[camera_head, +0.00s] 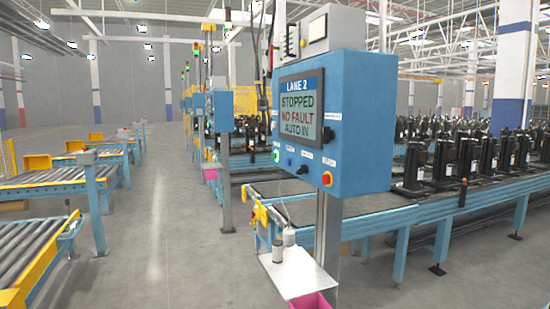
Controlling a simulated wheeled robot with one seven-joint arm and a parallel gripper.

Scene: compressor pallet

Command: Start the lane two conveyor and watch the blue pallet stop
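A blue control box (355,130) on a grey post faces left of me in the head view. Its screen (299,106) reads LANE 2, STOPPED, NO FAULT, AUTO IN. Below the screen are a pale green button (276,155), a dark knob (302,170) and a red button on a yellow surround (327,178). A blue-framed conveyor (385,214) runs behind the post, and black compressors (447,160) stand in rows at its right. I cannot make out a blue pallet beneath them. My gripper is not in view.
A white shelf (287,273) with small white containers juts from the post, above a pink bin (311,301). Roller conveyors (30,255) with yellow parts stand at left. The grey floor aisle (160,220) between is clear. Another blue box (220,111) stands farther back.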

